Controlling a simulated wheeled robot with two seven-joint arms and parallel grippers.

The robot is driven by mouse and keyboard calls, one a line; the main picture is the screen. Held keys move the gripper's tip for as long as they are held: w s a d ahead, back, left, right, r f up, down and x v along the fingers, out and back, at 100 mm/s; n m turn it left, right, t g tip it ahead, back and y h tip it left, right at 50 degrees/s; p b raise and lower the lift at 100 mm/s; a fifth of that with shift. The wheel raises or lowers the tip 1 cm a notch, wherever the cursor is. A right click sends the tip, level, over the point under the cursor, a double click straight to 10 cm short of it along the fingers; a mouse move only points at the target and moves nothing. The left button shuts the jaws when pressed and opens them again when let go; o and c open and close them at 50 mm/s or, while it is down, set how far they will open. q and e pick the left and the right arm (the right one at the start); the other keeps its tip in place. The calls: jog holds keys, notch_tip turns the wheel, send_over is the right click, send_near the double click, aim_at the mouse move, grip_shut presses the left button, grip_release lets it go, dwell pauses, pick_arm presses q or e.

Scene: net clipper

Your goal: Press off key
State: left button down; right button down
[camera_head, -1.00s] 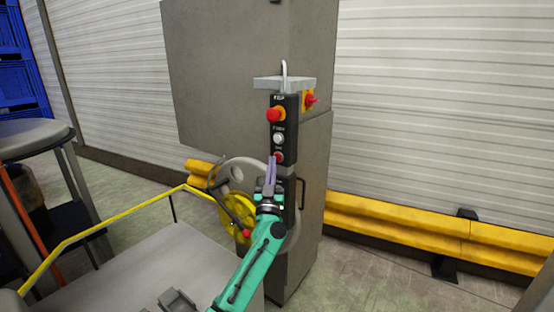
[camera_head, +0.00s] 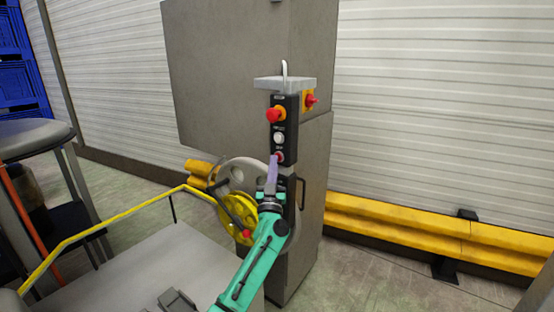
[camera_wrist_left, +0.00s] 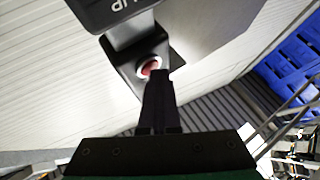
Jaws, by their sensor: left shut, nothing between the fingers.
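A black control box (camera_head: 291,133) is mounted on the front edge of the grey machine cabinet (camera_head: 230,75). It carries a large red knob (camera_head: 275,115) at the top, a white button (camera_head: 278,138) in the middle and a small red button (camera_head: 280,156) at the bottom. My left gripper (camera_head: 273,160) is shut and empty, its fingertips at the lower red button. In the left wrist view the red button (camera_wrist_left: 151,67) shows in a pale ring, just beyond the shut fingertips (camera_wrist_left: 158,75), partly hidden by them. I cannot tell whether they touch. My right gripper is not in view.
A red switch on a yellow plate (camera_head: 309,100) is on the cabinet's right side. A yellow wheel (camera_head: 232,212) and grey disc are behind my left arm. Yellow barriers (camera_head: 400,220) run along the wall. A yellow rail (camera_head: 110,222) stands at the left.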

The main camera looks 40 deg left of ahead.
pick_arm(q)
jog(key=shift+s+p, duration=0.8)
jog(key=s+p, duration=0.3)
jog(key=s, duration=0.2)
jog(key=shift+d+p, duration=0.1)
jog(key=shift+p, duration=0.3)
dwell(0.5)
